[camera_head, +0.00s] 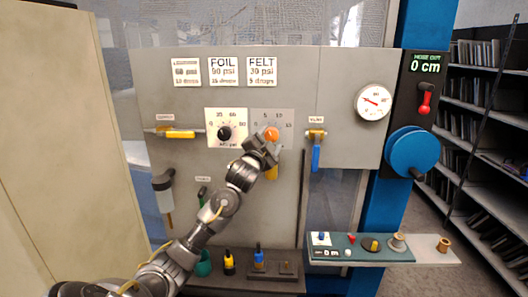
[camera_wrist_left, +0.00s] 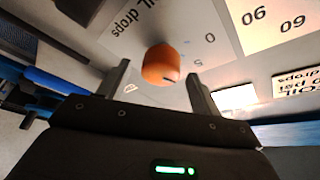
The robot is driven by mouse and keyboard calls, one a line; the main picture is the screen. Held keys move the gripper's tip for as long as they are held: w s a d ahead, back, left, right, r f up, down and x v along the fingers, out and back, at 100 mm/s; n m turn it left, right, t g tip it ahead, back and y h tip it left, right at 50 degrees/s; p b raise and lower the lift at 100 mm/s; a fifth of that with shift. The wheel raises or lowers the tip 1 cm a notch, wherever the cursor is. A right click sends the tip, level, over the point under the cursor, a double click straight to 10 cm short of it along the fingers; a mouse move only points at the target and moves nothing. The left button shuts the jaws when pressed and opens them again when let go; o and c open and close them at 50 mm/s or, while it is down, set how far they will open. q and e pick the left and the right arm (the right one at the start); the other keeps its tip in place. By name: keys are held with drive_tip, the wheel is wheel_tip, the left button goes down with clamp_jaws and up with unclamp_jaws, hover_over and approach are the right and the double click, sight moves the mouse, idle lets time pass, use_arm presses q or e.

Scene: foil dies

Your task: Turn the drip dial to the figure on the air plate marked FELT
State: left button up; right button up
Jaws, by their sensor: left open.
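The drip dial is an orange knob (camera_head: 271,133) on a pale scale plate (camera_head: 287,115) in the middle of the grey panel. In the left wrist view the knob (camera_wrist_left: 161,63) sits between the two fingers, with gaps at both sides. A small dark mark shows on its lower edge; I cannot tell which figure it points to. The FELT air plate (camera_head: 262,72) above reads 30 psi and 5 drops. My left gripper (camera_head: 268,147) is open just below and in front of the knob, partly covering the scale. My right gripper is not in view.
The black psi dial (camera_head: 225,133) is close to the left. A blue-handled valve (camera_head: 316,150) hangs to the right. A shelf (camera_head: 360,254) with small parts juts out below.

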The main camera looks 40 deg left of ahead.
use_arm(q)
drive_tip(key=b+v, duration=0.3)
drive_tip(key=v, duration=0.5)
drive_tip(key=shift+s, duration=0.1)
